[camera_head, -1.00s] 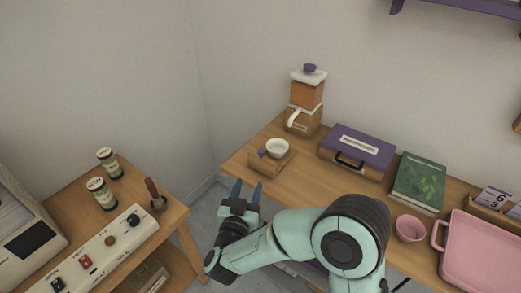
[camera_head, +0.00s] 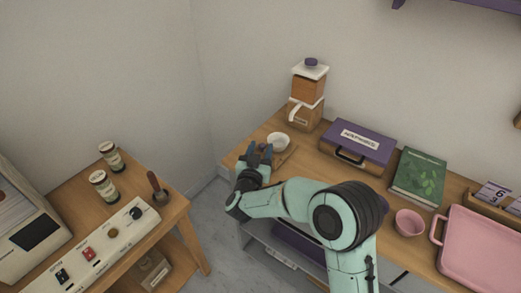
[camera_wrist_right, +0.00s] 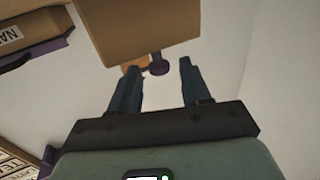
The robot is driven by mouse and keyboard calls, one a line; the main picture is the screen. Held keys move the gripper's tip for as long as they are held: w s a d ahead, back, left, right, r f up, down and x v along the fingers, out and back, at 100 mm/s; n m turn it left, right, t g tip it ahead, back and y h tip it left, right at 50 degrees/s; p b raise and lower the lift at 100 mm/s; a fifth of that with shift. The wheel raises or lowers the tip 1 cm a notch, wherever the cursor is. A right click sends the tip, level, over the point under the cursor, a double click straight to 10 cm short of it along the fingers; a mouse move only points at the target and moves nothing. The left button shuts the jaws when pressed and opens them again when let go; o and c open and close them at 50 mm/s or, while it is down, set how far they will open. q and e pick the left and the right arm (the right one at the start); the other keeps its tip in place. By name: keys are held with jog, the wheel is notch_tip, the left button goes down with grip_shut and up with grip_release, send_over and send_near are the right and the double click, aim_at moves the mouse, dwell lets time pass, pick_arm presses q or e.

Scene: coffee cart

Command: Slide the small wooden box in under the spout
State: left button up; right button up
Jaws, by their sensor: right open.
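The small wooden box (camera_head: 284,159) stands at the left end of the cart top, partly hidden behind my right gripper (camera_head: 259,154). A white bowl (camera_head: 278,141) shows at the box, apparently on top of it. My right gripper is open at the near side of the box. In the right wrist view its two fingers (camera_wrist_right: 157,85) point at a purple knob (camera_wrist_right: 158,65), which shows between the tips beside a brown wooden surface. I cannot tell whether they touch it. The spout (camera_head: 294,110) is white, on the grinder (camera_head: 308,92) behind the box. My left gripper is not in view.
A purple case (camera_head: 357,140) stands right of the grinder, then a green book (camera_head: 418,176), pink cup (camera_head: 409,223) and pink tray (camera_head: 485,255). A side table with jars (camera_head: 104,185) and a switch panel (camera_head: 95,245) stands left, across a floor gap.

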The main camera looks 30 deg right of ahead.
grip_shut()
jog(key=d, duration=0.1)
jog(key=w+d, duration=0.1)
jog(key=d, duration=0.1)
jog(key=shift+w+d, duration=0.3)
jog(key=shift+d, duration=0.1)
grip_release()
jog(key=v, duration=1.3)
jog(key=shift+s+a+b, duration=0.15)
jog(key=shift+a+b, duration=0.05)
jog(key=shift+b, duration=0.1)
jog(key=shift+o, duration=0.3)
